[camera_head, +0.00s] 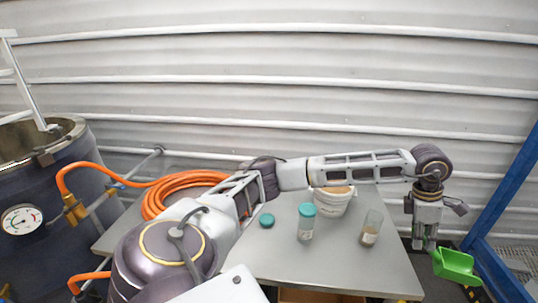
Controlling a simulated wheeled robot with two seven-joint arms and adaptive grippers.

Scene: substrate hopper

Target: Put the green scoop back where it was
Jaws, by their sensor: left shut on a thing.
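The green scoop (457,265) is at the lower right, past the right edge of the grey table (320,265). My left arm reaches across the table from the left, and its gripper (430,247) points down beside the scoop. The left gripper is shut on the scoop, at the scoop's left end; the fingers hide part of that end. The scoop's open tray faces up and to the right. My right gripper is not in view.
On the table stand a white bucket (333,203), a teal-lidded jar (306,222), a clear container (371,228) and a teal lid (267,220). An orange hose (180,187) lies coiled at the back left. A dark hopper (50,185) stands left; a blue frame (497,205) stands right.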

